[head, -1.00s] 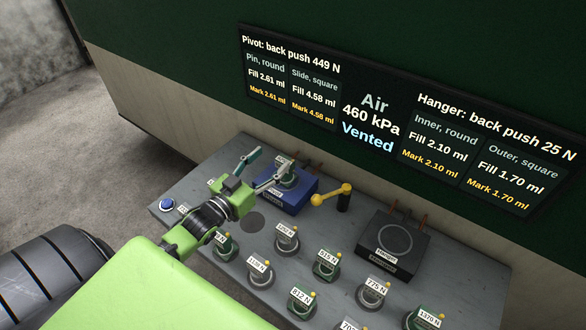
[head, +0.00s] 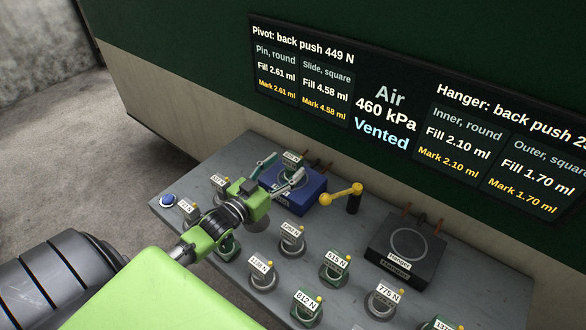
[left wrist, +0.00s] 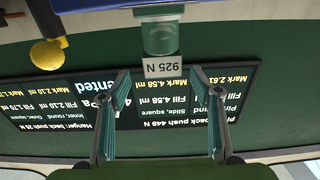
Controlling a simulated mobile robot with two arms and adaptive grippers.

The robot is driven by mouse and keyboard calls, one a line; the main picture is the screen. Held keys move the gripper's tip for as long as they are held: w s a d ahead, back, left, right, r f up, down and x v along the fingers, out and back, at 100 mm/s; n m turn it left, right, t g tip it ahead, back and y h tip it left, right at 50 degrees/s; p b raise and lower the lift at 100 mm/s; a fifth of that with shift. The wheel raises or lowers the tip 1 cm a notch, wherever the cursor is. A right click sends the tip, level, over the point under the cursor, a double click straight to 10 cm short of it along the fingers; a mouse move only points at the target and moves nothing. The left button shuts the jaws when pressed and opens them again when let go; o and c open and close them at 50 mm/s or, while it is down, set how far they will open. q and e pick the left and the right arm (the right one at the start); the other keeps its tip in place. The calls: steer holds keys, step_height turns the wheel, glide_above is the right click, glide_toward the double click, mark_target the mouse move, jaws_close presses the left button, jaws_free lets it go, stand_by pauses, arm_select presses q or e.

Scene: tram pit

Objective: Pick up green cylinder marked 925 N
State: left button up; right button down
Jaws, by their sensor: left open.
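The green cylinder marked 925 N shows at the top middle of the left wrist view (left wrist: 160,38), with its white label facing the camera. In the head view, a green cylinder (head: 291,163) with a small label stands on the blue block (head: 312,196); its label is too small to read surely there. My left gripper (head: 282,173) is open, its two fingers reaching toward that cylinder. In the left wrist view its fingertips (left wrist: 168,88) are spread wide with nothing between them, and the cylinder lies beyond them, apart. My right gripper is not in view.
A yellow-handled lever (head: 342,195) stands right of the blue block. A black block (head: 405,250) with a ring is further right. Several labelled grey and green cylinders, including one marked 515 N (head: 335,268), stand in front. A display panel (head: 390,110) hangs behind.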

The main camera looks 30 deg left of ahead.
mark_target(289, 161)
arm_select(q)
steer(key=w+p, duration=0.1)
steer(key=w, duration=0.3)
steer(key=shift+a+f, duration=0.1)
steer(key=shift+w, duration=0.45)
steer(key=c, duration=1.4)
steer(key=shift+c, duration=0.7)
